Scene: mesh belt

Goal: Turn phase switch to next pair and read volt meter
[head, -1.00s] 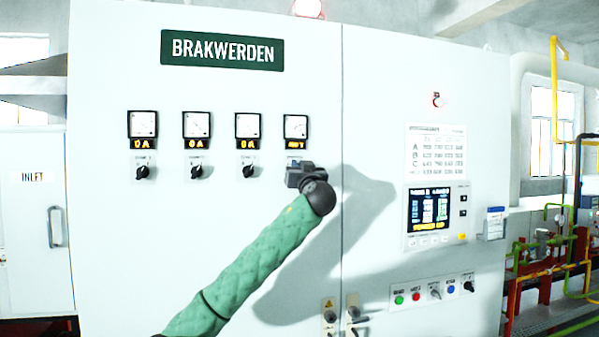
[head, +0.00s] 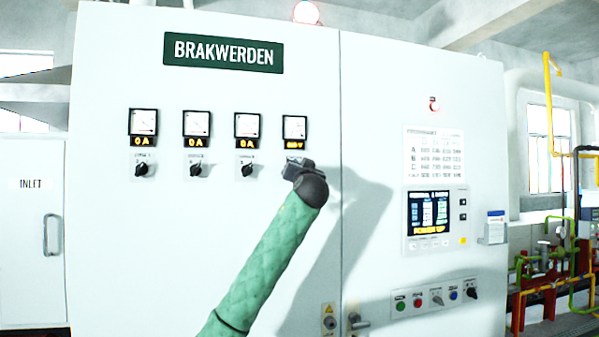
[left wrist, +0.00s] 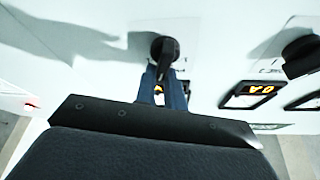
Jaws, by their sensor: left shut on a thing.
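The volt meter (head: 295,127) is the rightmost of the row of dial gauges on the white cabinet. It has a white dial and a small amber readout, too small to read. My left gripper (head: 297,168) is just below it and hides the phase switch in the head view. In the left wrist view, the black phase switch knob (left wrist: 166,48) stands out from the panel, and the blue-grey fingers of my left gripper (left wrist: 166,78) are shut on it. The knob's pointer setting cannot be read. My right gripper is not in view.
Three ammeters with 0A readouts (head: 143,128) sit to the left, each above a black selector switch (head: 142,170). A display panel (head: 435,220) and a row of buttons (head: 435,297) are on the right door. A door handle (head: 356,322) sticks out below.

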